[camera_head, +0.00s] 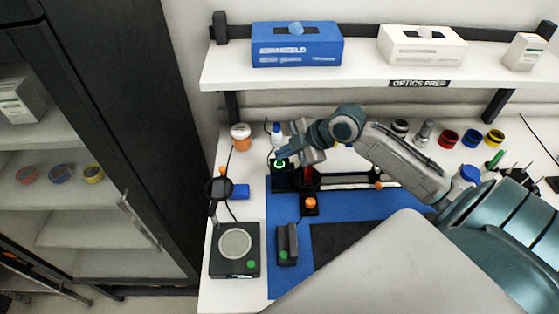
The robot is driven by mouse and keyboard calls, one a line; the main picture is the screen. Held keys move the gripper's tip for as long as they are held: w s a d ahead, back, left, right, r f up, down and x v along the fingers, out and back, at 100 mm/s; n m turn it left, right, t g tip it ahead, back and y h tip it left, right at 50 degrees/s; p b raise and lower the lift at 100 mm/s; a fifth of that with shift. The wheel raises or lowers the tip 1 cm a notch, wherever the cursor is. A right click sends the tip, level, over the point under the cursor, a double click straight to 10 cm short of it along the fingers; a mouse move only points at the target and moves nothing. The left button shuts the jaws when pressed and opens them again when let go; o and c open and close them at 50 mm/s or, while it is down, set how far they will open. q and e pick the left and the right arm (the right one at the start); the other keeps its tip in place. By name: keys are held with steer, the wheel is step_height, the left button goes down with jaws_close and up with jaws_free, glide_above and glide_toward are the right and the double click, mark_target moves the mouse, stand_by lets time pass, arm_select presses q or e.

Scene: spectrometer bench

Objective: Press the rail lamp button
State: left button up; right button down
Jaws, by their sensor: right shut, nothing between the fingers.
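The rail lamp housing (280,182) is a dark upright block at the left end of the black rail on the blue mat (370,206). A green glowing ring, which looks like the lamp button (280,164), shows on it. My right gripper (284,157) reaches in from the right, shut and empty, with its fingertips at the ring's upper edge. I cannot tell whether they touch the button. The gripper and wrist hide part of the housing and the rail behind. My left gripper is not in view.
A black device with a round pale plate (235,244) and a small dark block (288,244) stand in front. An orange-topped post (310,204) is close below the gripper. Bottles and coloured rings (448,138) line the back. A shelf (380,70) with boxes hangs above.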

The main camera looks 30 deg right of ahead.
steer(key=shift+f, duration=0.4)
steer(key=shift+f+b, duration=0.3)
steer(key=shift+b, duration=0.2)
steer(key=shift+r, duration=0.1)
steer(key=shift+r+p, duration=0.55)
steer(key=shift+r, duration=0.1)
steer(key=shift+r, duration=0.1)
step_height(320, 180, up, 6)
steer(key=p, duration=0.4)
stand_by(0.4)
